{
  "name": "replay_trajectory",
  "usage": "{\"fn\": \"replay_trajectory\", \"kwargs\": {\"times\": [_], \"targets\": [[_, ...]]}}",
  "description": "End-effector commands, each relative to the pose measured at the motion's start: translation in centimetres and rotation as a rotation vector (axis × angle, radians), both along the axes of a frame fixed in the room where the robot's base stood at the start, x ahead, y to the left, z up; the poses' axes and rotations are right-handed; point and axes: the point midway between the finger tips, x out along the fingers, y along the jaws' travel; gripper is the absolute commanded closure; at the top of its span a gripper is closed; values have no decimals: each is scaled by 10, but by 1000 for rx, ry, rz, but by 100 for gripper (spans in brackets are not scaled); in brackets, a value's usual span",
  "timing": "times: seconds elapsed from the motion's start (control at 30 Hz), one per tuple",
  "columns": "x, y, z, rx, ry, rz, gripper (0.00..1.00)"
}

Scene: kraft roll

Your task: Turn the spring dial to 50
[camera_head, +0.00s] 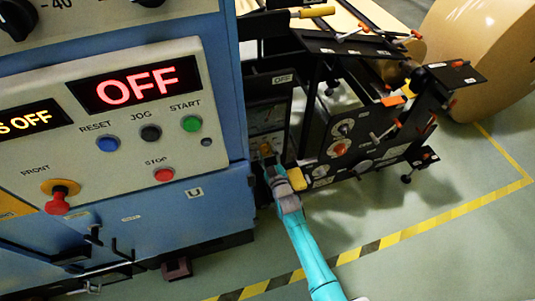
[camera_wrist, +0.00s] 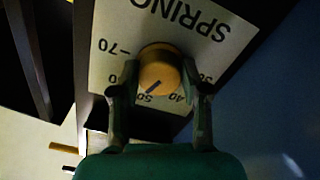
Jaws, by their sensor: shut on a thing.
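The spring dial (camera_wrist: 160,66) is a round orange knob on a pale plate (camera_wrist: 112,28) marked SPRING, which appears upside down in the wrist view. A dark pointer line on the knob runs down and slightly left, toward the mark that reads 50. The 70 is at left, the 40 just right of the pointer, and another number at right is partly hidden by a finger. My gripper (camera_wrist: 160,82) has one finger on each side of the knob and is shut on it. In the head view my gripper (camera_head: 268,162) is at the small panel, and the knob is hard to make out.
A blue cabinet (camera_head: 220,90) with a lit OFF display (camera_head: 137,84) and buttons stands at left, close beside my gripper. A black frame (camera_head: 350,110) with knobs and levers is at right. A large kraft roll (camera_head: 485,60) stands behind. The floor at front right is clear.

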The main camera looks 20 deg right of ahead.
Motion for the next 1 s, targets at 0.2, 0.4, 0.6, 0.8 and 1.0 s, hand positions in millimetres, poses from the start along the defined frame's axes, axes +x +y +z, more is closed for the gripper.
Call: {"fn": "replay_trajectory", "kwargs": {"times": [0.2,0.4,0.6,0.8,1.0], "targets": [[1,0,1,-166,-1,0,89],[1,0,1,-276,-1,1,89],[1,0,1,-339,-2,1,89],[1,1,1,-361,-2,1,89],[1,1,1,-362,-2,1,89]]}}
